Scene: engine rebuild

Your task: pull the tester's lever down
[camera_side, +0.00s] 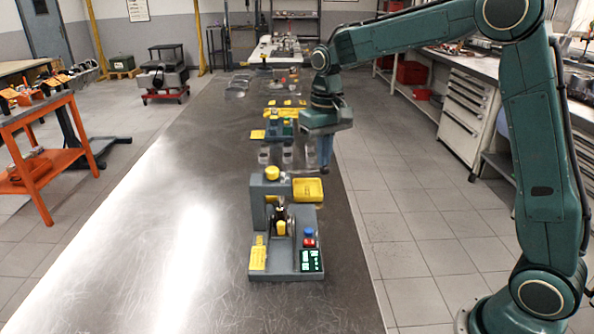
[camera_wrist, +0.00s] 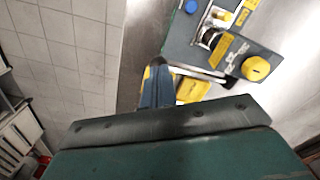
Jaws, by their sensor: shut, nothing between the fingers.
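The grey tester (camera_side: 286,262) stands on the steel bench, with a yellow round cap (camera_side: 272,173) on its upright block. The tester also shows at the upper right of the wrist view (camera_wrist: 180,45). A thin metal bar with a dark end (camera_wrist: 229,81) shows beside the tester in the wrist view and looks like the lever; I cannot make out its angle. My gripper (camera_side: 325,168) is shut and empty, pointing down behind and right of the tester, apart from it. In the wrist view its fingers (camera_wrist: 158,72) are beside a yellow tray.
The yellow tray (camera_side: 308,190) lies just behind the tester, close to my gripper. Several parts and yellow labels line the bench farther back. The bench (camera_side: 150,220) is bare to the left.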

